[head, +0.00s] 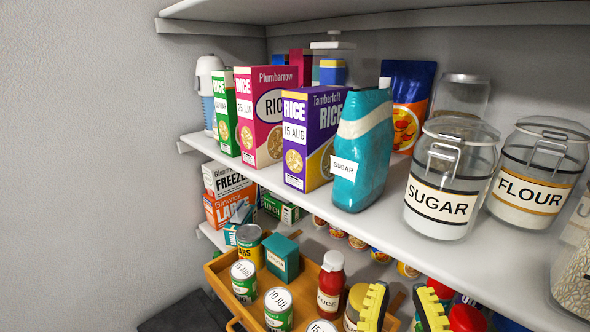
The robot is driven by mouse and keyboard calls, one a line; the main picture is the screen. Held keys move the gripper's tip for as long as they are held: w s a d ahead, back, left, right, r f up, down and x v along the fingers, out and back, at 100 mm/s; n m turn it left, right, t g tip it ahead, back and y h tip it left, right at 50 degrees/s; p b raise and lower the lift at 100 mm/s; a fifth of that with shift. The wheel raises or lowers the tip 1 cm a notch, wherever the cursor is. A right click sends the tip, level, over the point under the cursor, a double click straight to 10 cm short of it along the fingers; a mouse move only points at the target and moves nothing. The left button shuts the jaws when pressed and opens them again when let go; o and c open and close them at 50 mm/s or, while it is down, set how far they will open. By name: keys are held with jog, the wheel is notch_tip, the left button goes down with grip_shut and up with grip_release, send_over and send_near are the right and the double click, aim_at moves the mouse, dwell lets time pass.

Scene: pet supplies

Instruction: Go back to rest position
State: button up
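My gripper (404,300) shows at the bottom edge of the head view, right of centre. Its two yellow-and-black fingers stand apart, with a gap between them and nothing seen held in it. The fingers are in front of the lower shelf, beside the wooden tray (219,284). The rest of my arm is out of the picture.
The upper shelf (399,226) holds rice boxes (263,115), a teal sugar bag (362,150), a sugar jar (450,178) and a flour jar (535,172). The tray holds cans (278,308), a teal box (282,258) and a red sauce bottle (331,283). A wall (85,150) bounds the left.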

jog(key=s+a+r+t+y, duration=0.3)
jog(key=a+r+y, duration=0.2)
jog(key=a, duration=0.1)
notch_tip(320, 180, up, 38)
jog(key=p, duration=3.8)
jog(key=shift+w+d, duration=0.15)
jog(key=shift+d, duration=0.3)
jog(key=shift+f, duration=0.1)
jog(key=shift+h, duration=0.3)
